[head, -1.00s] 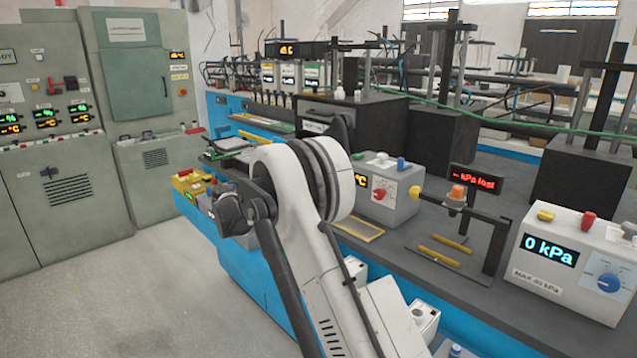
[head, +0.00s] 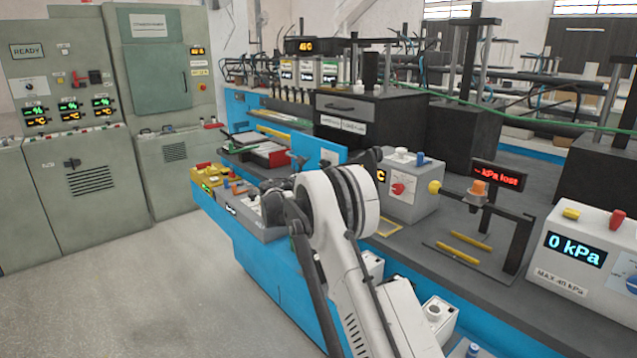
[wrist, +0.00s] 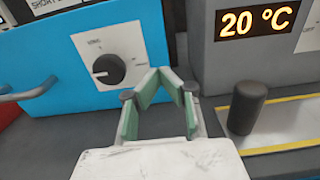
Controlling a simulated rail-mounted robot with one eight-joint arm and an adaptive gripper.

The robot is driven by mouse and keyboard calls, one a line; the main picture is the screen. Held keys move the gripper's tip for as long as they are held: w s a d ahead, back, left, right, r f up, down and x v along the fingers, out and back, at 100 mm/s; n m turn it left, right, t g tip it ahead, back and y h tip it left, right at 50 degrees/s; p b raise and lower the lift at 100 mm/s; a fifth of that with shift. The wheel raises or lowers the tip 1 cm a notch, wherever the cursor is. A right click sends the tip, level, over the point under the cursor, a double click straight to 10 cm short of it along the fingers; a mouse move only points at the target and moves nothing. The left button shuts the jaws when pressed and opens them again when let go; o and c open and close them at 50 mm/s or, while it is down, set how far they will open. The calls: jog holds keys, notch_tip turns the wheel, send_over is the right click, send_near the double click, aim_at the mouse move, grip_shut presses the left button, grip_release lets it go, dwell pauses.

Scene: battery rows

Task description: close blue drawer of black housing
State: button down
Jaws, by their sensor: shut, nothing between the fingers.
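The black housing (head: 400,125) stands on the bench in the head view, with a grey drawer front and handle (head: 343,106) high on its face. A blue front panel (head: 320,148) stands out in front of it, lower down; I take it as the blue drawer, pulled out. In the wrist view the blue front (wrist: 60,62) fills the upper left, with a grip handle (wrist: 30,92) and a white dial plate with a black knob (wrist: 109,70). My gripper (wrist: 159,74) is shut and empty, close to the right of the blue front; contact cannot be told.
A grey box with a "20 °C" display (wrist: 256,22) and a black post (wrist: 248,108) are close on my gripper's right. A red-and-white tray (head: 268,154) lies left of the blue panel. A box with a red knob (head: 405,190) stands to the right.

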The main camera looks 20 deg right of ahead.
aim_at(334, 155)
jog(key=shift+b+x, duration=0.3)
jog(key=shift+x, duration=1.5)
